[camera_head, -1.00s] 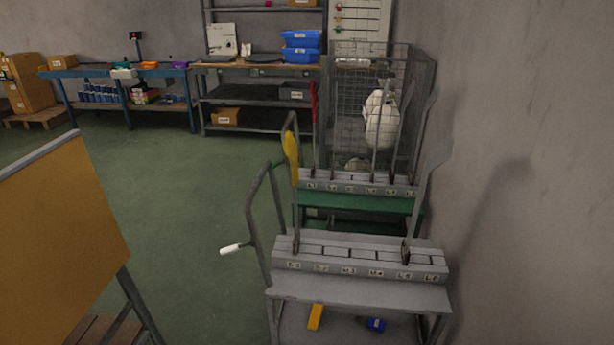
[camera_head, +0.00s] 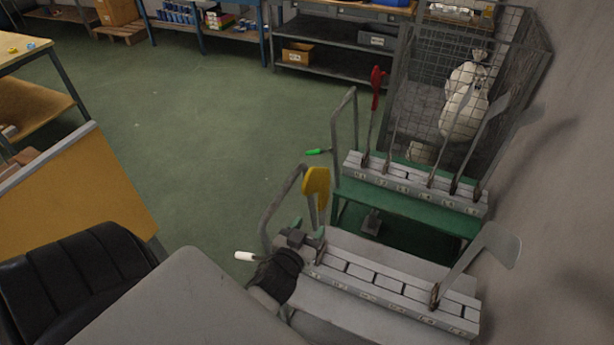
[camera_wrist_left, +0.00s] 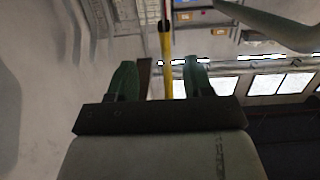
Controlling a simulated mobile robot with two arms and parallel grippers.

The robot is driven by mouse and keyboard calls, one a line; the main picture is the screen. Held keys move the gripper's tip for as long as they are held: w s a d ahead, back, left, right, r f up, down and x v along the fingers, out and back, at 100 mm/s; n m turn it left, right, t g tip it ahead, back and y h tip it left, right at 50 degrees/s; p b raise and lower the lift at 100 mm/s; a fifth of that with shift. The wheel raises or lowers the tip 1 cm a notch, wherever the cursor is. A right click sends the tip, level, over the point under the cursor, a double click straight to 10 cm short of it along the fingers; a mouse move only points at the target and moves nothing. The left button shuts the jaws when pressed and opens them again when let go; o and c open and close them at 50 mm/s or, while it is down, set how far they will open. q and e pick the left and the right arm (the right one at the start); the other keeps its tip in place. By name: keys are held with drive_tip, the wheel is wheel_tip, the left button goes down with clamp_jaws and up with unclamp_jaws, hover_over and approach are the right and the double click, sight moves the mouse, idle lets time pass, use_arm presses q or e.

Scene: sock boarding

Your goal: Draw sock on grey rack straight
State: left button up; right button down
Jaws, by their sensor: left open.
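The grey rack (camera_head: 395,282) stands at the lower right in the head view, with a row of labelled slots. A yellow sock (camera_head: 317,183) is on the upright board at the rack's left end. A bare grey board (camera_head: 490,250) leans at its right end. My left gripper (camera_head: 308,238) is open just below the yellow sock, near the left end of the rack. In the left wrist view, the yellow sock (camera_wrist_left: 166,60) shows edge-on between the open fingers, and I see no contact. My right gripper is not in view.
Behind stands a green rack (camera_head: 410,208) with a red sock (camera_head: 376,88) and several bare boards. A wire cage (camera_head: 520,55) with a white sack (camera_head: 463,105) is beyond it. The wall is close on the right. Green floor (camera_head: 200,160) is free on the left.

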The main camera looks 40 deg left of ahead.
sight(319, 203)
use_arm(q)
drive_tip(key=w, duration=0.1)
drive_tip(key=w+a+r+b, duration=0.1)
drive_tip(key=w, duration=0.2)
drive_tip(key=shift+w+a+r, duration=0.15)
drive_tip(key=shift+a, duration=0.2)
drive_tip(key=shift+b+x, duration=0.7)
drive_tip(key=shift+x, duration=1.1)
drive_tip(key=shift+w+r, duration=0.1)
drive_tip(key=shift+w, duration=0.2)
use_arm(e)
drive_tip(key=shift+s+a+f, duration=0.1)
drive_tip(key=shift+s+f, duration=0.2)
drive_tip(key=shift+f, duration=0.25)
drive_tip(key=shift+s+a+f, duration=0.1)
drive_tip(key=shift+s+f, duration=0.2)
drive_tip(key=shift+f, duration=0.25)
use_arm(q)
drive_tip(key=shift+c, duration=0.3)
drive_tip(key=c, duration=0.8)
